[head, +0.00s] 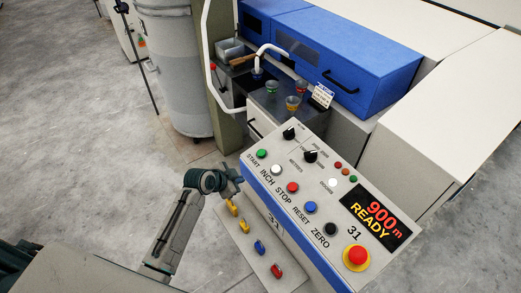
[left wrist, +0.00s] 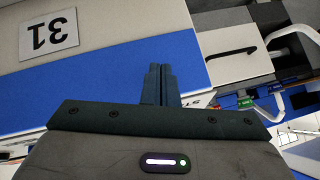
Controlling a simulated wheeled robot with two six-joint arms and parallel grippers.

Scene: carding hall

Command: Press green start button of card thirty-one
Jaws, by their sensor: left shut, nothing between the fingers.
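The green START button (head: 262,154) is at the upper left of the sloped control panel (head: 330,215), which is marked 31. Its display (head: 378,219) reads "900 m READY". My left gripper (head: 236,178) is shut and empty, just left of the panel's blue front edge and below the START button, apart from the button in the picture. In the left wrist view the shut fingers (left wrist: 159,72) stand before the panel's blue front (left wrist: 115,75), with an upside-down 31 plate (left wrist: 49,36) beside it. The green button cannot be made out there. My right gripper is out of view.
White INCH (head: 276,170), red STOP (head: 292,187), blue RESET (head: 310,207) and black ZERO (head: 330,229) buttons follow START. A red emergency knob (head: 357,255) is lower right. A plate with coloured levers (head: 259,247) lies below the panel.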

